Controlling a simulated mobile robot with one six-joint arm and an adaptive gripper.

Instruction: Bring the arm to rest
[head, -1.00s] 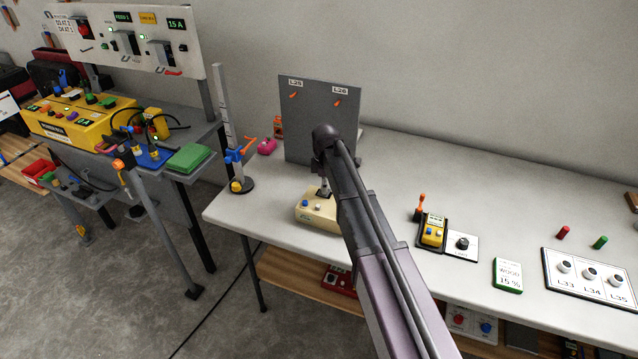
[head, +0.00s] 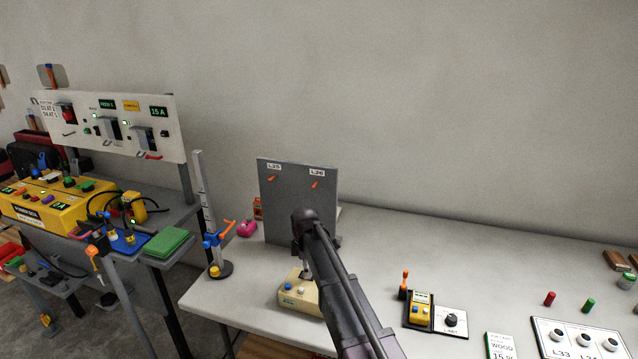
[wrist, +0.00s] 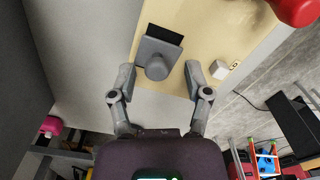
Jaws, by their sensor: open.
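My arm reaches over the white bench (head: 395,250), and its end is above a cream box (head: 292,298) with a blue button and a white button. In the wrist view my gripper (wrist: 160,80) is open, with its two fingers apart on either side of a grey knob or lever (wrist: 157,66) on the cream box (wrist: 205,25). I cannot tell whether either finger touches the knob. In the head view my arm hides most of the gripper.
A grey panel (head: 283,200) labelled L25 and L26 stands just behind my arm. A measuring stand (head: 205,225) is at left. A yellow device (head: 420,308), a dial plate (head: 452,320) and the L33 panel (head: 560,345) are at right. Bare bench lies behind them.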

